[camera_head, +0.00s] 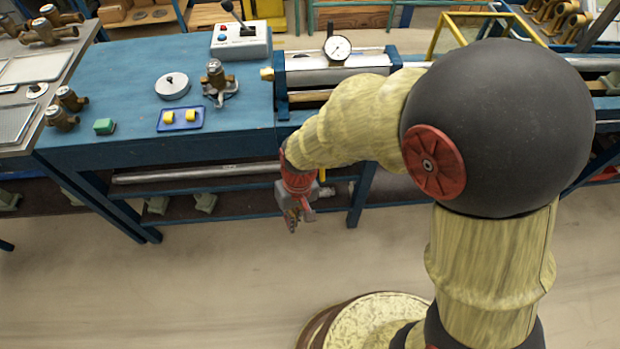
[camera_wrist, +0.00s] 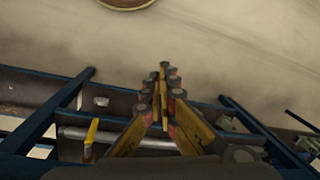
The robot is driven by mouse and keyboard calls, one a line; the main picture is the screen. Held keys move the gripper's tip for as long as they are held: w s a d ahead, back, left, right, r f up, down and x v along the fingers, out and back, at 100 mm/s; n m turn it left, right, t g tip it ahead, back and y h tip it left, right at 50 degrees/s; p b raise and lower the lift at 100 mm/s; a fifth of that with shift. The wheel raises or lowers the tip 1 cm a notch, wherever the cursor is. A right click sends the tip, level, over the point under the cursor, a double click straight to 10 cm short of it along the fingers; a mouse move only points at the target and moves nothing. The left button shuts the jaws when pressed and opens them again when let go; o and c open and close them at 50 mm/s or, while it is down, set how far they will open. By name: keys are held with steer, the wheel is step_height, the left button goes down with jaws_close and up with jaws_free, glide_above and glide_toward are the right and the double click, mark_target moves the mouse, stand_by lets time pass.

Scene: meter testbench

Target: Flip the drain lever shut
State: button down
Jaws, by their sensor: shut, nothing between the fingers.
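A yellow lever (camera_wrist: 91,134), which looks like the drain lever, stands out from the pipework under the bench in the wrist view, left of my fingers. A pale pipe (camera_wrist: 135,138) runs beside it. My gripper (camera_head: 293,222) hangs low at the bench's front, beside the lower shelf, fingers pointing down. In the wrist view my gripper (camera_wrist: 163,72) has its fingers together with nothing between them. It appears apart from the lever, though I cannot judge the depth.
The blue bench (camera_head: 110,75) holds a control box (camera_head: 240,42) with a black lever, a dial gauge (camera_head: 338,48), a brass valve (camera_head: 216,82) and a blue tray (camera_head: 180,120). A bench leg (camera_head: 362,193) stands right of my gripper. The floor (camera_head: 150,290) in front is clear.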

steer(key=w+a+f+n+t, duration=0.1)
steer(key=a+f, duration=0.5)
steer(key=f, duration=0.5)
steer(key=w+a+f+n+t, duration=0.1)
steer(key=a+f, duration=0.5)
steer(key=f, duration=0.4)
steer(key=w+f+n+t, duration=0.2)
steer(key=w+f+t, duration=0.15)
steer(key=f, duration=1.15)
steer(key=w+d+n+t+h+p, duration=0.1)
steer(key=w+d+n+t+h, duration=0.2)
steer(key=w+d+t, duration=0.45)
steer(key=w+d+r+n+t+h, duration=0.1)
steer(key=w+r+t+h, duration=0.3)
steer(key=r, duration=0.9)
steer(key=shift+w+d+r+n+t, duration=0.2)
steer(key=shift+w+r+n+t, duration=0.3)
steer(key=shift+n, duration=0.4)
steer(key=shift+s+f, duration=0.15)
